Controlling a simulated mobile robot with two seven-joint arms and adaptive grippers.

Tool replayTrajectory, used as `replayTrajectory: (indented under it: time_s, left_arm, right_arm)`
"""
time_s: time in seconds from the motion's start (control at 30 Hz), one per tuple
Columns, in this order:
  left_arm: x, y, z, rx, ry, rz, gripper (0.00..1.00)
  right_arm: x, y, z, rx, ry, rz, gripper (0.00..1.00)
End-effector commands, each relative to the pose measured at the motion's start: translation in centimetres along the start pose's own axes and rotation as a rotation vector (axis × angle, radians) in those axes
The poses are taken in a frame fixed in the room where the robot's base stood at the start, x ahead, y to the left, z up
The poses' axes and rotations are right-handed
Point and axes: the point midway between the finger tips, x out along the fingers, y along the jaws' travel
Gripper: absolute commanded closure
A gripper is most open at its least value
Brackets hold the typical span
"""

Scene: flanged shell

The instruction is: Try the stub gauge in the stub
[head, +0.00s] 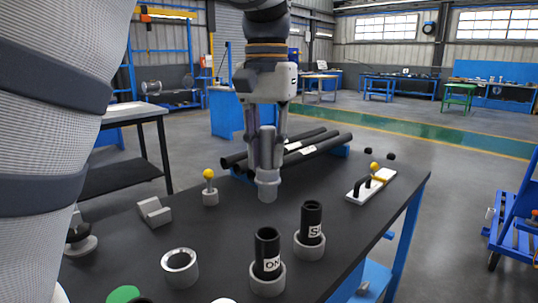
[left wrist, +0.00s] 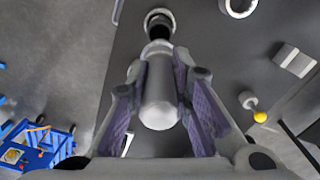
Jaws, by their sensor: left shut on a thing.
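My left gripper (head: 266,150) points down over the dark table and is shut on a grey stepped cylinder (head: 267,180), which looks like the stub gauge. In the left wrist view the cylinder (left wrist: 160,95) is between the two finger pads (left wrist: 160,105). Whether its lower end touches the table is unclear. Two upright black tubes, one marked "S" (head: 312,218) and one marked "ON" (head: 267,245), stand in grey rings nearby. Which is the stub is not certain. My right gripper is out of view.
A loose grey ring (head: 180,268), a grey V-block (head: 154,211) and a yellow-knobbed piece (head: 209,190) lie to the left. Long black bars (head: 310,145) lie behind the gripper. A white plate with a yellow-knobbed clamp (head: 371,186) is at right.

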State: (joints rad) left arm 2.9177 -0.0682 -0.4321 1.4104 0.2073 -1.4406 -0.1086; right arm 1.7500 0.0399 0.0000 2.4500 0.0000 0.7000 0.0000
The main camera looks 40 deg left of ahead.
Motion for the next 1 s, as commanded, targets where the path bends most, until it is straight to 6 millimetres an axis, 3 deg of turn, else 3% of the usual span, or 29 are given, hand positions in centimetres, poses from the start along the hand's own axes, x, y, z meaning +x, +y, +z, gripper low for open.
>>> replayTrajectory:
  time_s: [0.23, 0.7, 1.0]
  left_arm:
    - [-0.1, 0.0, 0.3, -0.008, 0.004, 0.006, 1.0]
    - [4.7, 0.0, 0.2, -0.008, 0.002, 0.005, 1.0]
    - [5.4, 0.0, 0.2, -0.007, 0.004, 0.005, 1.0]
  right_arm:
    - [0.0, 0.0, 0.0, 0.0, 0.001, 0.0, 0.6]
    - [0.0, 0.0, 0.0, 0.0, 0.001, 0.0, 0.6]
    - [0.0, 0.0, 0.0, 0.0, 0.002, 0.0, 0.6]
